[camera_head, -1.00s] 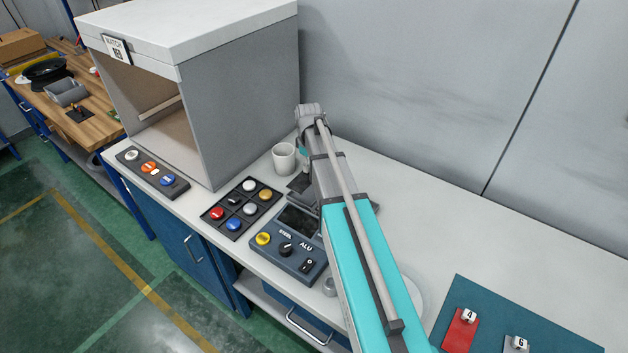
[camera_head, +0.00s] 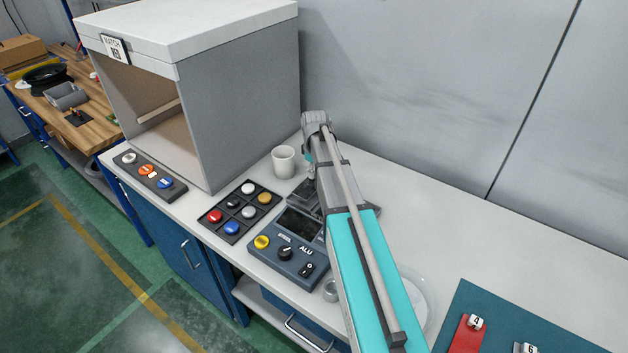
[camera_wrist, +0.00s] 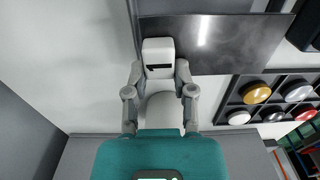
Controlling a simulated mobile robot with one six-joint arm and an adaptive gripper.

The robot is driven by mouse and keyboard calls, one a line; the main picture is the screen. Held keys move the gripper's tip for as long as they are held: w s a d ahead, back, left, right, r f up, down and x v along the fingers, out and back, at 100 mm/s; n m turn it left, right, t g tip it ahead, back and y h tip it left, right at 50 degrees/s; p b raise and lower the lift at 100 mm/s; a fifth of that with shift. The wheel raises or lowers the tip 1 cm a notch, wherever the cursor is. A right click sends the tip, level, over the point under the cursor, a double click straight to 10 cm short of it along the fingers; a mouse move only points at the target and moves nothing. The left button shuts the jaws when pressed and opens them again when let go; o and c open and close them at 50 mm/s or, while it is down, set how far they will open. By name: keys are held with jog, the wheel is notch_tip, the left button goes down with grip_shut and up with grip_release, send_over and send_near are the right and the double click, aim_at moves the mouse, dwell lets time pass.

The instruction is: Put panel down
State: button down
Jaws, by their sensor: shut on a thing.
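The panel (camera_wrist: 220,45) is a dark grey flat plate with a white block handle (camera_wrist: 158,55) marked with a black 1. My gripper (camera_wrist: 160,78) is shut on this white handle in the wrist view. The plate stretches to the right beyond the fingers. In the head view my arm hides the fingers and most of the panel; a dark edge, probably the panel's, shows just right of the arm. I cannot tell whether the panel touches the worktop.
A button tray (camera_head: 227,223) and a control box marked ALU (camera_head: 285,258) stand left of my arm. A white mug (camera_head: 284,161) is behind them. A large grey booth (camera_head: 240,100) stands left. A teal mat (camera_head: 480,300) with numbered pieces lies right.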

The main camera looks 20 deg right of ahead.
jog(key=shift+f+b, duration=0.95)
jog(key=shift+f, duration=0.35)
jog(key=shift+f+b, duration=0.55)
jog(key=shift+b, duration=0.05)
jog(key=shift+c, duration=2.2)
grip_release()
jog(key=shift+r, duration=0.2)
notch_tip(320, 180, up, 13)
jog(key=p, duration=1.3)
jog(key=shift+f, duration=0.1)
